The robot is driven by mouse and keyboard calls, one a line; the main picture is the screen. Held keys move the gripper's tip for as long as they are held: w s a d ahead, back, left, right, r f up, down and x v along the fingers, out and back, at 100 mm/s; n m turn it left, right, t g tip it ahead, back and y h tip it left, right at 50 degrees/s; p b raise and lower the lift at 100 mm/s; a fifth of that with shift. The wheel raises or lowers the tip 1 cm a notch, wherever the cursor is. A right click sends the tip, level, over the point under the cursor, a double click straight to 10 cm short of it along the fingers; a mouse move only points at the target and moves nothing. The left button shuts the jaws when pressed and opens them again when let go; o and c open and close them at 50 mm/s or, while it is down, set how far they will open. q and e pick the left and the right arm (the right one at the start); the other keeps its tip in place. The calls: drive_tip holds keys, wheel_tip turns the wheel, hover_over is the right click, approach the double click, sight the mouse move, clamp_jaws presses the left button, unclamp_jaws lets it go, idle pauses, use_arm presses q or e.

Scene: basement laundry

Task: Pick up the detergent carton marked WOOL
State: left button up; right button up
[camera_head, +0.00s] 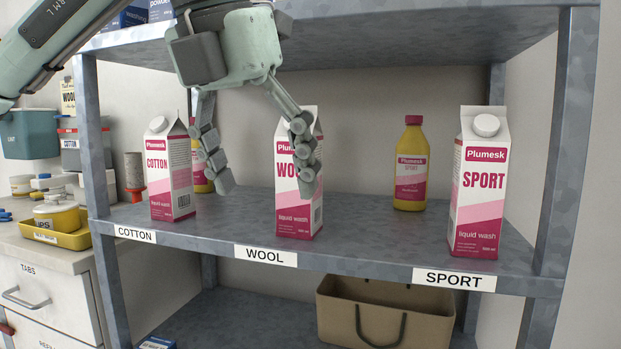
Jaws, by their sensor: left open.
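The WOOL carton (296,218), white and pink with a gable top, stands upright on the middle shelf above the WOOL label (265,255). My left gripper (266,188) is open, fingers pointing down, in front of the shelf. One finger is in front of the carton and hides part of its lettering. The other finger hangs in the gap between the WOOL and COTTON cartons. Nothing is between the fingertips that I can see held. My right gripper is not in view.
The COTTON carton (170,175) stands to the left and the SPORT carton (478,188) to the right. A yellow SPORT bottle (411,165) stands further back. The upper shelf (420,35) is close above. A brown bag (385,312) is below.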

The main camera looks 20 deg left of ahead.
sight(292, 168)
use_arm(q)
drive_tip(key=shift+n+y, duration=0.3)
drive_tip(key=shift+y, duration=0.1)
drive_tip(key=w, duration=0.4)
drive_tip(key=w+p, duration=0.1)
drive_tip(key=w, duration=0.3)
drive_tip(key=w+a+r+p, duration=0.1)
drive_tip(key=w, duration=0.3)
drive_tip(key=x, duration=0.5)
drive_tip(key=shift+w+a+p, duration=0.1)
drive_tip(key=shift+w+p, duration=0.05)
drive_tip(key=shift+p, duration=0.15)
drive_tip(key=shift+t, duration=0.3)
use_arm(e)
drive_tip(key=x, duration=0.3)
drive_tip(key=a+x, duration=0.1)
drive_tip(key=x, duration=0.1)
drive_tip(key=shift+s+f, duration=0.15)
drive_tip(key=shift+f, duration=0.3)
use_arm(q)
drive_tip(key=c, duration=1.7)
drive_tip(key=shift+r, duration=0.15)
clamp_jaws()
